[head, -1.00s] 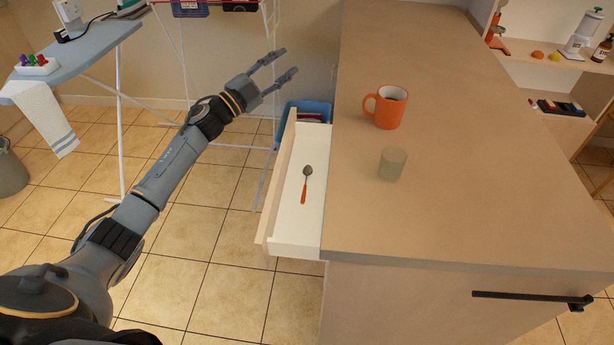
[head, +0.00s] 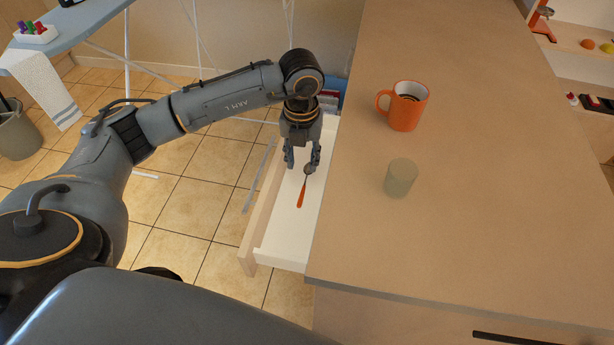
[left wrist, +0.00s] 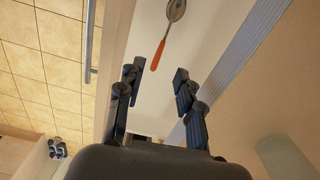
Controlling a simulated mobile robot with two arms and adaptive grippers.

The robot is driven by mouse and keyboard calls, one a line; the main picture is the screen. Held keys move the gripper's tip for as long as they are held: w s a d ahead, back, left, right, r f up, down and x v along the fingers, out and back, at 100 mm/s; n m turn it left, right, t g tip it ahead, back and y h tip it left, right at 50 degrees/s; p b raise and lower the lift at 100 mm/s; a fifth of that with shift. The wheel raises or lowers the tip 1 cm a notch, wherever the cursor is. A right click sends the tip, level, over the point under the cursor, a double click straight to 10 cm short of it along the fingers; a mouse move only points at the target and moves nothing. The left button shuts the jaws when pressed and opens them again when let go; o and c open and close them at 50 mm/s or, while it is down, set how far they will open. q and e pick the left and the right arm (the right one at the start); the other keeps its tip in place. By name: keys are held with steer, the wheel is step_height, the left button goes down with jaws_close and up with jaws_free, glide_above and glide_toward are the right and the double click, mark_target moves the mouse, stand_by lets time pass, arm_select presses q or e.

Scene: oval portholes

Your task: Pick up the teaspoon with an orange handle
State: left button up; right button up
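The teaspoon with an orange handle (head: 301,192) lies in the open white drawer (head: 285,238), its metal bowl toward the back of the picture. My left gripper (head: 302,167) points down over the drawer, close to the spoon's bowl end, open and empty. In the left wrist view the spoon (left wrist: 159,52) lies beyond the two spread fingertips of my left gripper (left wrist: 156,72), with its handle end toward the gap between them. The spoon is not between the fingers. My right gripper is in no view.
The drawer sticks out of the left side of a wooden counter (head: 470,170). An orange mug (head: 407,108) and a small greenish cup (head: 400,178) stand on the counter. An ironing board (head: 75,35) is at the upper left. Tiled floor is open left of the drawer.

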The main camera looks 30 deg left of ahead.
mark_target(303, 190)
arm_select(q)
step_height(303, 190, down, 4)
steer(key=shift+r, duration=0.1)
steer(key=shift+f+p, duration=0.3)
steer(key=shift+f, duration=0.2)
step_height(303, 190, down, 4)
steer(key=shift+d+f+p, duration=0.1)
steer(key=shift+f+p, duration=0.05)
steer(key=shift+p, duration=0.25)
steer(key=shift+f, duration=0.1)
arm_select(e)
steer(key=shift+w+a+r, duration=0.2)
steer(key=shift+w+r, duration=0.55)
arm_select(q)
steer(key=shift+c, duration=0.2)
jaws_close()
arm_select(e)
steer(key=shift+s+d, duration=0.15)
